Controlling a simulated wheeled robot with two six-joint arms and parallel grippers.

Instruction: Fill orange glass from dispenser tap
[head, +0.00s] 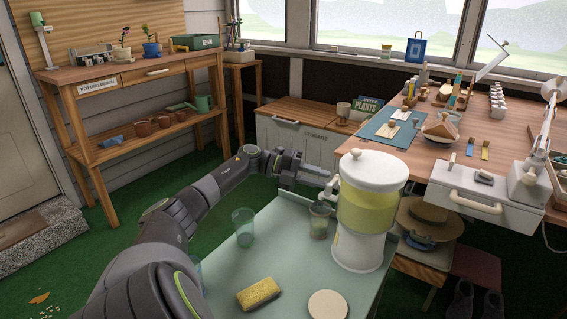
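The drink dispenser (370,208), white with a clear band of yellow liquid, stands on the pale green table (225,283). Its tap (330,187) sticks out to the left. A see-through brownish-orange glass (319,222) stands upright on the table below the tap. I cannot tell whether it holds liquid. A teal glass (243,228) stands apart to its left. My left gripper (322,178) reaches in from the left, its fingertips close to the tap and above the orange glass. Whether it touches the tap, and how far its fingers are apart, is unclear. My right gripper is out of view.
A yellow sponge (258,294) and a round cream coaster (328,305) lie on the near part of the table. Another glassy object is mostly hidden behind my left arm. The wooden workbench (480,135) with a drawer stands to the right of the dispenser.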

